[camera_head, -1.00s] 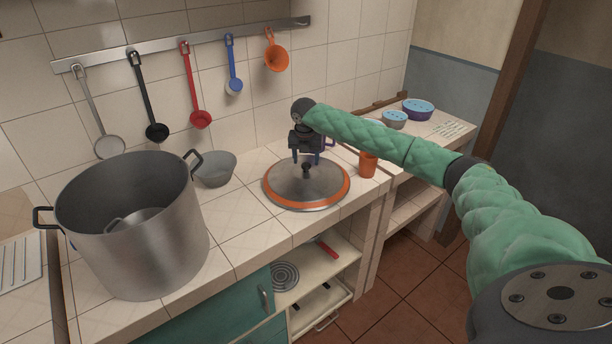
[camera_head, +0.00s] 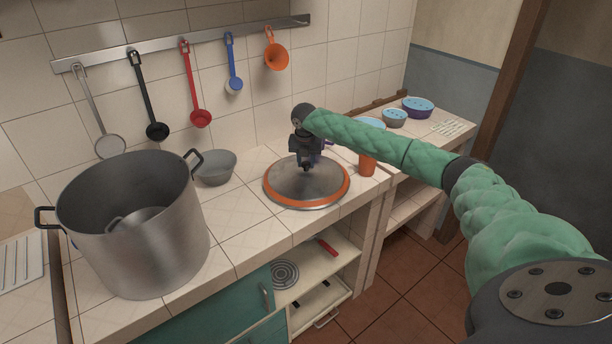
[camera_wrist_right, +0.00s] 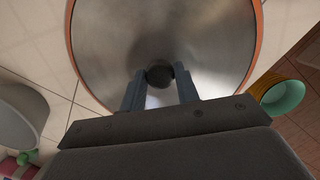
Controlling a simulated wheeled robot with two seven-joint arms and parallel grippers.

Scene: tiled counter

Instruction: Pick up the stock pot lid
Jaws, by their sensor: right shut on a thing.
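The stock pot lid (camera_head: 290,187) is a round grey metal disc with an orange rim, lying flat on the tiled counter. It also fills the upper part of the right wrist view (camera_wrist_right: 110,50). My right gripper (camera_head: 307,165) is over the lid's middle, shut on its dark knob; in the wrist view the knob (camera_wrist_right: 160,74) sits between the two fingertips (camera_wrist_right: 159,88). The lid appears to rest on the counter. The large grey stock pot (camera_head: 150,250) stands open at the left, with a bowl-like metal thing inside. My left gripper is not in view.
A grey bowl (camera_head: 215,170) stands left of the lid. An orange cup (camera_head: 367,164) stands close to its right. Lidded bowls (camera_head: 418,107) are on the farther counter. Utensils hang from a wall rail (camera_head: 190,43). Open shelves lie below the counter's front edge.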

